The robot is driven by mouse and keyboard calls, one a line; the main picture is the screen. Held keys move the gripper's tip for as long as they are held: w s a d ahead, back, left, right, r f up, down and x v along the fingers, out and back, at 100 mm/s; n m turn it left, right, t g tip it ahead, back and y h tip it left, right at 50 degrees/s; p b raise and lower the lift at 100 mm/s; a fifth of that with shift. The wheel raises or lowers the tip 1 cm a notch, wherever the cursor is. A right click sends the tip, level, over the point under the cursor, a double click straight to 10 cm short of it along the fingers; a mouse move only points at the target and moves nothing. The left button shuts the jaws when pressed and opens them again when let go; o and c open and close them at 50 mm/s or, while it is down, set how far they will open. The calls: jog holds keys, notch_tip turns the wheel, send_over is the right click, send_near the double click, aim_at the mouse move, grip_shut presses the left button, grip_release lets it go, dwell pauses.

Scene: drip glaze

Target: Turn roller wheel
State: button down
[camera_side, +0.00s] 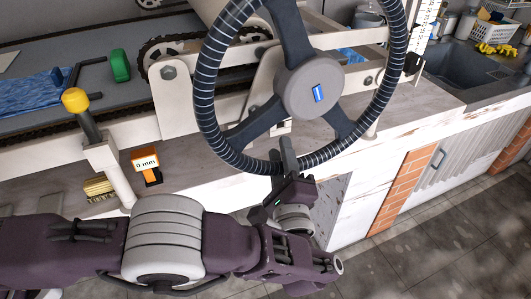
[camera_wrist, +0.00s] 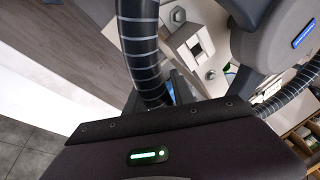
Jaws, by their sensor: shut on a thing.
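The roller wheel (camera_side: 206,85) is a large steering-type wheel with a dark rim ringed by pale stripes, dark spokes and a grey hub with a blue mark. It fills the upper middle of the side view, in front of the slab roller. My gripper (camera_side: 286,160) is at the bottom of the rim, shut on it. In the wrist view the striped rim (camera_wrist: 138,45) runs down between my gripper's fingers (camera_wrist: 160,95), and the hub (camera_wrist: 285,35) is at the upper right. The gripper body hides part of the grip.
A lever with a yellow knob (camera_side: 75,100) stands left of the wheel. An orange gauge reading 0 mm (camera_side: 145,160) and a brush (camera_side: 99,188) are below it. A green-handled tool (camera_side: 120,65) and blue cloth (camera_side: 35,92) lie on the roller bed. A sink (camera_side: 480,72) is at right.

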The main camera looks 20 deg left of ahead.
jog(key=shift+w+d+f+n, duration=0.25)
jog(key=shift+w+d+n, duration=0.35)
jog(key=shift+d+n, duration=0.05)
jog(key=shift+w+d+f+n, duration=0.2)
jog(key=shift+w+d+n, duration=0.4)
jog(key=shift+d+n, duration=0.05)
jog(key=c, duration=1.1)
grip_release()
jog(key=shift+r+y, duration=0.1)
jog(key=shift+y, duration=0.3)
jog(key=v, duration=0.7)
